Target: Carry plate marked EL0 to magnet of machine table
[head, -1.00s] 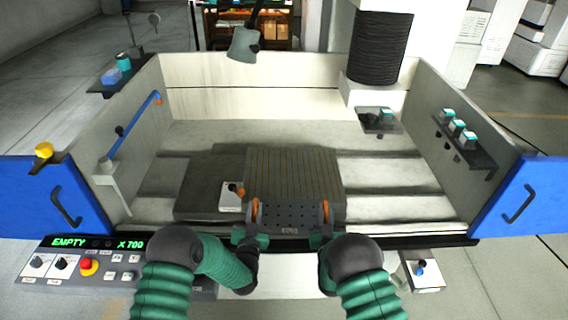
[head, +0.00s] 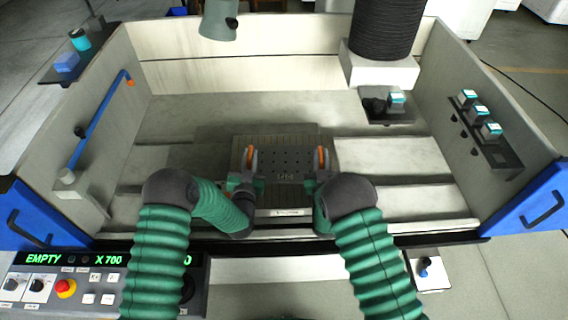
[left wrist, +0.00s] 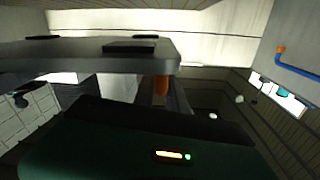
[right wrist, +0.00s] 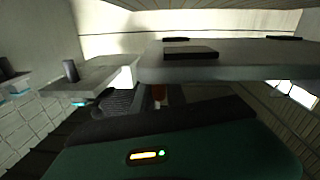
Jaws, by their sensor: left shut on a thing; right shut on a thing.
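The dark plate (head: 285,163) has rows of small holes, orange handles at both ends and a blurred front label. It lies flat over the ridged grey magnet block (head: 300,141), whose back part shows behind it. I cannot tell whether they touch. My left gripper (head: 249,177) is shut on the plate's left handle, my right gripper (head: 320,177) on its right handle. In the left wrist view the plate's edge and dark pads (left wrist: 100,55) show level above the gripper. The right wrist view shows the plate (right wrist: 220,68) likewise.
The machine tub has pale walls, with a blue rail (head: 98,122) on the left wall. A shelf (head: 497,150) with teal-topped items is on the right. A grey nozzle head (head: 219,18) and black column (head: 386,28) hang at the back. The control panel (head: 95,285) reads EMPTY.

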